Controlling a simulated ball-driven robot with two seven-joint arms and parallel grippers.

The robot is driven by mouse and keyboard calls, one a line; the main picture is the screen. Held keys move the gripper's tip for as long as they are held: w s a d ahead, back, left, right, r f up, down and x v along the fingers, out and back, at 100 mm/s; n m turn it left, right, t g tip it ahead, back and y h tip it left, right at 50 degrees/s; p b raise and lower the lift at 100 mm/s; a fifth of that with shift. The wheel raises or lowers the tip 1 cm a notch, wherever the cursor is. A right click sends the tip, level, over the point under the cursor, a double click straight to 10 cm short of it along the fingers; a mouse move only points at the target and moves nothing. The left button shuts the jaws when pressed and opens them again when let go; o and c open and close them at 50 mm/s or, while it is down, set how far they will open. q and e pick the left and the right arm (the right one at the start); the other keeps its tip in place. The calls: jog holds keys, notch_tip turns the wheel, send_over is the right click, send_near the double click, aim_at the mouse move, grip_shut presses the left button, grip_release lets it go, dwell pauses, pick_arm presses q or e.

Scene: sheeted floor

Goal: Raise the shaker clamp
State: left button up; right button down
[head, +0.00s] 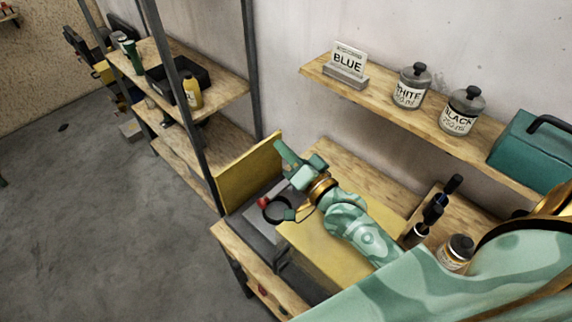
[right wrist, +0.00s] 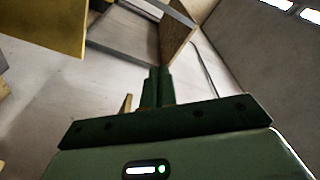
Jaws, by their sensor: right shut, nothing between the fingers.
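The shaker appears to be the yellow and grey machine on the wooden bench. Its upright yellow panel (head: 248,172) stands at the left, its yellow box (head: 325,258) at the right, and a dark grey part (head: 258,232) lies between them. A red piece (head: 264,202) shows on the grey part, beside a dark ring. I cannot tell which part is the clamp. My right gripper (head: 283,150) is above the machine, near the yellow panel's upper right. Its green fingers are together and empty, also in the right wrist view (right wrist: 157,84). My left gripper is not in view.
A wall shelf holds a BLUE sign (head: 347,62), a WHITE jar (head: 412,88), a BLACK jar (head: 463,112) and a teal case (head: 535,150). Dark-capped bottles (head: 434,212) and a jar (head: 457,252) stand right of the machine. A rack (head: 160,75) stands left; floor (head: 90,220) is open.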

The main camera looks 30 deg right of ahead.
jog(key=s+a+r, duration=0.5)
jog(key=s+r, duration=0.2)
jog(key=s, duration=0.3)
jog(key=shift+s, duration=0.2)
